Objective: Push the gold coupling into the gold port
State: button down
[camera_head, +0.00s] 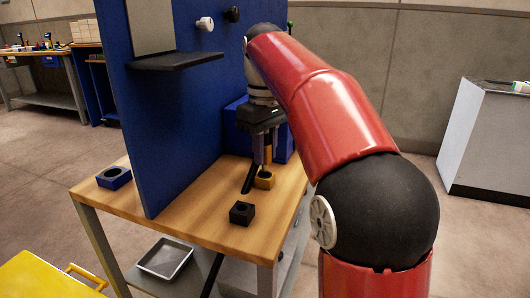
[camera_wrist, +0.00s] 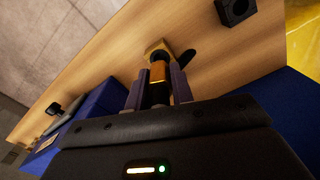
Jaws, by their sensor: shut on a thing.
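My gripper (camera_head: 263,153) points down over the table, its fingers shut on the gold coupling. In the wrist view the gold coupling (camera_wrist: 158,73) shows as a gold band with a dark body between the fingertips (camera_wrist: 157,88). The gold port (camera_head: 264,181), a small gold block, sits on the table just below my fingers. It also shows in the wrist view (camera_wrist: 156,47), right beyond the coupling's end. The coupling looks roughly lined up with it. The fingers mostly hide the coupling in the head view, and I cannot tell whether it touches or enters the port.
A black port block (camera_head: 242,213) stands near the table's front edge. A blue box (camera_head: 233,130) stands close behind my gripper.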

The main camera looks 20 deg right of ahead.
jog(key=shift+r, duration=0.1)
jog(key=shift+r, duration=2)
